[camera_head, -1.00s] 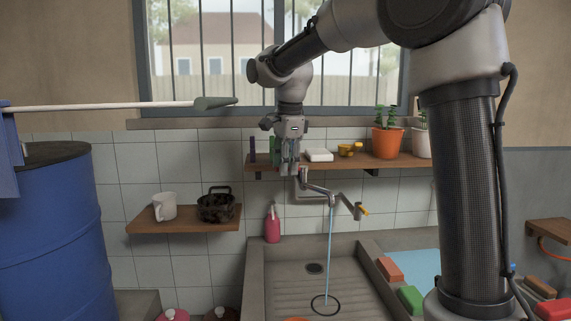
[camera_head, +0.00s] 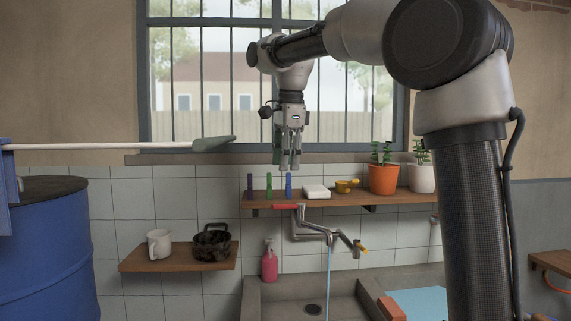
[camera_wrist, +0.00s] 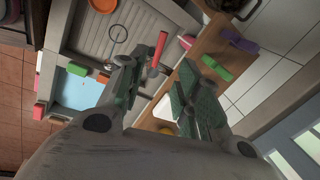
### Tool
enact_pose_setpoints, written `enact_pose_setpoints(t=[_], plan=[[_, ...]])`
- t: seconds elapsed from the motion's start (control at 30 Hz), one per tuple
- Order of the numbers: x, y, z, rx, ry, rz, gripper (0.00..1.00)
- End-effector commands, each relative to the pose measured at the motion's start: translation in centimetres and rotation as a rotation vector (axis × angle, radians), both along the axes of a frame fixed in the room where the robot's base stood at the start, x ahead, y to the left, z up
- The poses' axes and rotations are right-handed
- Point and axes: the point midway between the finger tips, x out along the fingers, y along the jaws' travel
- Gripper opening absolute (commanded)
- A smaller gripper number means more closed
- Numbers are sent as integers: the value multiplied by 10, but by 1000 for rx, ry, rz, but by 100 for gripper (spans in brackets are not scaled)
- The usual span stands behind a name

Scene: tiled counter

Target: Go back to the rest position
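My gripper (camera_head: 290,165) hangs pointing down in front of the window, just above the shelf with the coloured pieces. In the wrist view its two fingers (camera_wrist: 155,70) are apart with nothing held between them. My arm reaches over from the right.
The wooden shelf (camera_head: 340,200) bears a dark purple piece (camera_head: 250,186), a green piece (camera_head: 268,184), a blue piece (camera_head: 288,186), a white block (camera_head: 316,191) and potted plants (camera_head: 383,179). A tap (camera_head: 318,232) runs below. A blue barrel (camera_head: 45,250) stands left.

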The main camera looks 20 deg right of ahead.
Motion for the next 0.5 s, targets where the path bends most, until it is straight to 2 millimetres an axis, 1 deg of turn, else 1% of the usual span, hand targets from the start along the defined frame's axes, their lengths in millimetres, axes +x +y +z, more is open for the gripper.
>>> enact_pose_setpoints(t=[0.17, 0.27, 0.33, 0.37, 0.43, 0.47, 0.5], plan=[[0, 0, 0, -5, 0, 27, 34], [4, 1, 0, -24, -19, 145, 34], [9, 3, -3, -50, -39, 293, 34], [10, 4, -11, -65, -40, 371, 34], [6, 4, -37, -105, -25, 573, 34], [1, 2, -46, -122, -23, 664, 34], [-9, -2, -58, -143, -24, 781, 34]])
